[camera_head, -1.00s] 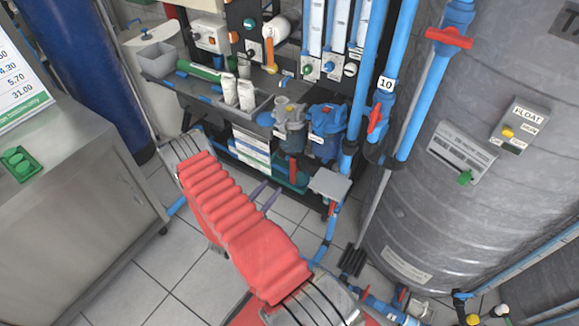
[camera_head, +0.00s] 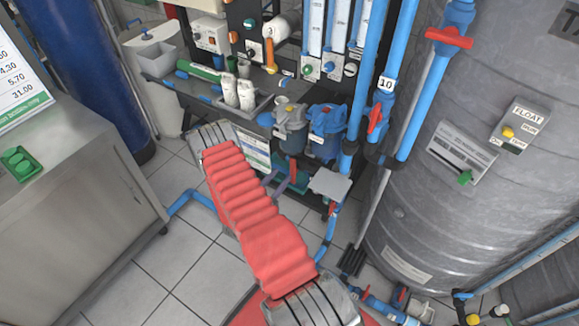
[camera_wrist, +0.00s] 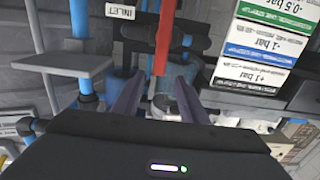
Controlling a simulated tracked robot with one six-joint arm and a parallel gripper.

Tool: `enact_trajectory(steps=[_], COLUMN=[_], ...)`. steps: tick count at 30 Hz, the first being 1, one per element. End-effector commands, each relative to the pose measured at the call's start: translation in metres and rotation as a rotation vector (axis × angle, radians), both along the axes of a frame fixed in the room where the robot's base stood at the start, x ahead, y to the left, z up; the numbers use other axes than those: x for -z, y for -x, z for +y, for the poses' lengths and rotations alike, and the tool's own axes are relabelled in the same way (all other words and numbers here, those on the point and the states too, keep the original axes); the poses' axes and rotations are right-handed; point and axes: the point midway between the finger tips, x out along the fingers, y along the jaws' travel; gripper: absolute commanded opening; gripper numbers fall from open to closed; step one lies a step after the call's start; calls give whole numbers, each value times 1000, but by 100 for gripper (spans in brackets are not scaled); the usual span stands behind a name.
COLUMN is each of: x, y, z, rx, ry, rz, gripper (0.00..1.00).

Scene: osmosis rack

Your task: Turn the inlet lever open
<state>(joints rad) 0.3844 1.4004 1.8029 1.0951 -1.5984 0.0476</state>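The inlet lever (camera_wrist: 164,45) is a red bar. It stands upright in the wrist view, just right of the white INLET label (camera_wrist: 120,12), and its lower end lies in line with the gap between my fingers. My gripper (camera_wrist: 160,84) is open, with one dark purple finger on each side of that gap. I cannot tell whether either finger touches the lever. In the head view the lever (camera_head: 293,172) shows as a small red bar below the filter housings, with my purple fingers (camera_head: 277,182) close to its left.
A grey flat plate (camera_head: 329,184) sits right of the lever; it also shows at left in the wrist view (camera_wrist: 75,62). Pressure labels (camera_wrist: 265,45) are at the wrist view's right. A large grey tank (camera_head: 450,215) stands right. Tiled floor (camera_head: 160,265) is clear at lower left.

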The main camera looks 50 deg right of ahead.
Motion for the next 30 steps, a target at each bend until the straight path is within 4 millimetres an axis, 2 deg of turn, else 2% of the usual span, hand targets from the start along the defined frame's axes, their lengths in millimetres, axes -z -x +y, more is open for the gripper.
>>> enact_trajectory(steps=[6, 13, 18, 25, 30], x=[0, 0, 0, 0, 0], y=[-2, -5, -6, -6, -6], z=[-34, -62, -69, -70, -70], rx=[4, 2, 1, 0, 0], ry=[1, 0, 1, 1, 1], rz=[-2, -1, -1, 0, 0], gripper=[39, 39, 39, 39, 28])
